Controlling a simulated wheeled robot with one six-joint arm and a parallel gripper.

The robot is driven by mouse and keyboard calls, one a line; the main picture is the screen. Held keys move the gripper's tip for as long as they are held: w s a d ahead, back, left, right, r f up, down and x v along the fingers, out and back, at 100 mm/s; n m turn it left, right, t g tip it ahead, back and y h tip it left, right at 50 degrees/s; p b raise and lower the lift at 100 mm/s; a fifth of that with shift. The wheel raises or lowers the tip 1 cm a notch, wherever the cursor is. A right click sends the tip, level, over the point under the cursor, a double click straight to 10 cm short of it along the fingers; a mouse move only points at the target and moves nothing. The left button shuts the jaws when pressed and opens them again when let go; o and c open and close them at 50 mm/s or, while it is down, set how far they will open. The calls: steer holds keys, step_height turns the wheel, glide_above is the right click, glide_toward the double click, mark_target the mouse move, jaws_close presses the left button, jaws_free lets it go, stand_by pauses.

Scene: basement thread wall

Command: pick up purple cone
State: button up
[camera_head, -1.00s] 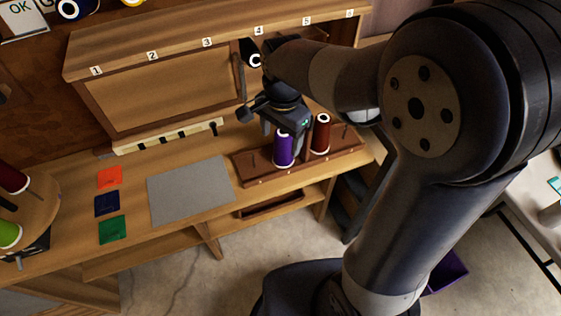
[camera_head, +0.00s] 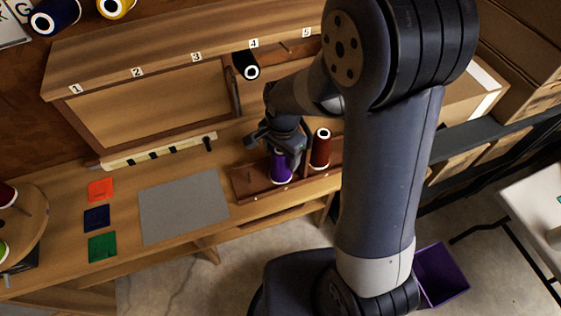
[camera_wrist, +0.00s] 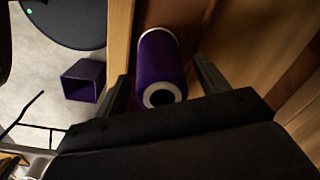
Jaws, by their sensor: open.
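The purple cone (camera_head: 281,167) is a purple thread spool with a pale top rim. It stands on the brown wooden rack at the right of the workbench. My gripper (camera_head: 285,150) is over it, pointing down, and hides part of its top. In the wrist view the purple cone (camera_wrist: 161,70) lies between the two open fingers (camera_wrist: 163,88), with a gap visible on its right side. Whether a finger touches it cannot be told.
A dark red spool (camera_head: 321,148) stands close to the right on the same rack (camera_head: 250,181). A black spool (camera_head: 246,64) sits above, near label 4. A grey mat (camera_head: 184,208) and coloured squares lie left. A purple bin (camera_head: 441,274) is on the floor.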

steer(key=shift+c, duration=0.3)
steer(key=c, duration=1.2)
step_height(320, 180, up, 10)
